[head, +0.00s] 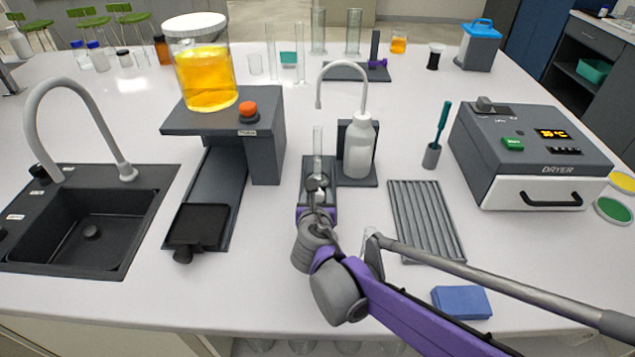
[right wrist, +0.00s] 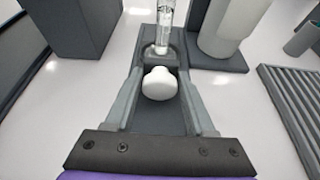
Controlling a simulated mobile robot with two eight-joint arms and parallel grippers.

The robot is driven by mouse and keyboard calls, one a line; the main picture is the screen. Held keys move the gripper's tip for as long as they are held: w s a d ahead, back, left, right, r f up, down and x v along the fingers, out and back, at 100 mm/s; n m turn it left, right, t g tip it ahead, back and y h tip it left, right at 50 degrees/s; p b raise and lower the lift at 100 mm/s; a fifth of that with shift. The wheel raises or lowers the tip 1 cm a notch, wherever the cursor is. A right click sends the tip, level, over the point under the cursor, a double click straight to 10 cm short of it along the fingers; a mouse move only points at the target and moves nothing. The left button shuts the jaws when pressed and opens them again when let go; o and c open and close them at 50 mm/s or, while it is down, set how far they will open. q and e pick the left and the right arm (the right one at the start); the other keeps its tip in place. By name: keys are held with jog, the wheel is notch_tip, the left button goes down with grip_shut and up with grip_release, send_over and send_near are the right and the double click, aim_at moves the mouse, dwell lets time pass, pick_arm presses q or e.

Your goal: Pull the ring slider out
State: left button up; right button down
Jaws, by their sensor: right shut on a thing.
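A narrow dark grey rig (head: 326,172) stands at the middle of the bench with a clear upright tube (head: 318,140) on it. My right gripper (head: 318,182) reaches over its front end from the near right. In the right wrist view, a rounded white knob (right wrist: 160,84), apparently the ring slider's handle, sits between my right gripper's grey fingers (right wrist: 160,72), just in front of the tube (right wrist: 164,28). The gripper is shut on it. The ring itself cannot be made out. My left gripper is not in view.
A white wash bottle (head: 358,148) stands close right of the rig. A ridged grey rack (head: 427,220) and a blue block (head: 461,302) lie further right. A stand (head: 262,150) with a yellow-filled jar is to the left.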

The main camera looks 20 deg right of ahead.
jog(key=s+a, duration=0.1)
jog(key=s, duration=0.1)
jog(key=s+a+p, duration=0.1)
jog(key=s, duration=0.1)
jog(key=s+a, duration=0.1)
jog(key=s, duration=0.1)
jog(key=shift+s+a, duration=0.15)
jog(key=shift+s, duration=0.25)
jog(key=shift+c, duration=1.8)
grip_release()
jog(key=p+v, duration=0.2)
jog(key=v, duration=0.8)
jog(key=shift+s+a+r, duration=0.1)
jog(key=shift+s+r, duration=0.15)
jog(key=shift+s, duration=0.1)
jog(key=shift+s+f, duration=0.1)
